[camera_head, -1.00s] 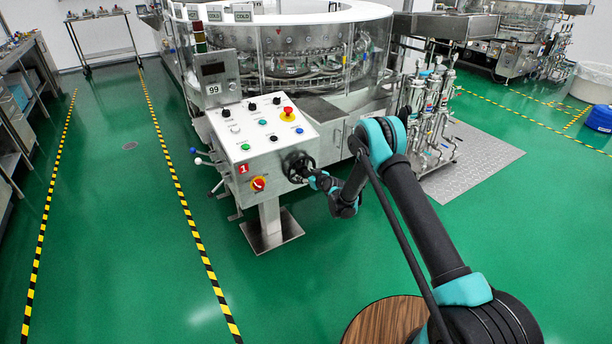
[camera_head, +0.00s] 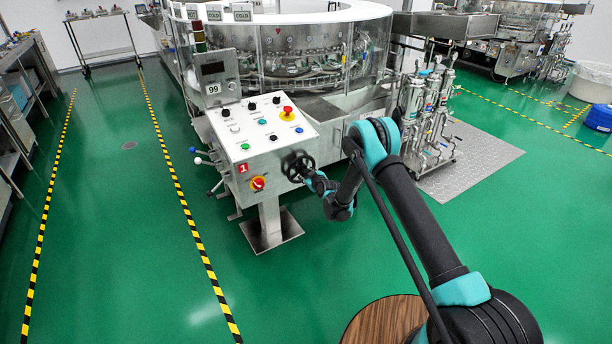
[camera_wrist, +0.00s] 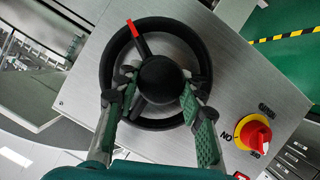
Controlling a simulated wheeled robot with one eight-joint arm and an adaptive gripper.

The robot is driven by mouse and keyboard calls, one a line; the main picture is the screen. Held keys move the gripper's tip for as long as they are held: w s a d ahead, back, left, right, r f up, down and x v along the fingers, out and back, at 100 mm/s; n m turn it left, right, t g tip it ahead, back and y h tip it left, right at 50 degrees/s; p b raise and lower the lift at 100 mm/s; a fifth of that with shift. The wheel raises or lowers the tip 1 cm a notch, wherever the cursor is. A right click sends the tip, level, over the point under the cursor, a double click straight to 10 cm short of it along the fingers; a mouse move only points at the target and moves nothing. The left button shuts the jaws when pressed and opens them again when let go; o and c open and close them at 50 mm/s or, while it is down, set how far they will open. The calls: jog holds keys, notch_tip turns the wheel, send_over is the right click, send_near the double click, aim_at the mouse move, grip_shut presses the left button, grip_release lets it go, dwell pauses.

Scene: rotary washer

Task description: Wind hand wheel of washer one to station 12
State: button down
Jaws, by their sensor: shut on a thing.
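The black hand wheel (camera_head: 298,167) sits on the right side of the washer's control box, which carries a red "1" plate (camera_head: 243,168). In the wrist view the wheel (camera_wrist: 109,55) faces me, with a red mark (camera_wrist: 132,28) on its upper left spoke. My gripper (camera_wrist: 160,92) is shut on the wheel's black centre hub (camera_wrist: 161,76), one finger on each side. In the head view my gripper (camera_head: 308,173) is at the wheel, small and partly merged with it. The box's small display (camera_head: 213,69) is too small to read.
A red and yellow rotary switch (camera_wrist: 253,133) is beside the wheel on the same face. The control panel (camera_head: 262,128) has several buttons and a red stop button. Green floor is clear left of the pedestal.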

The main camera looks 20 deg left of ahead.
jog(key=shift+n+t, duration=0.3)
jog(key=shift+n, duration=0.2)
jog(key=c, duration=0.9)
grip_release()
jog(key=v, duration=0.7)
jog(key=shift+s, duration=0.3)
jog(key=shift+d, duration=0.1)
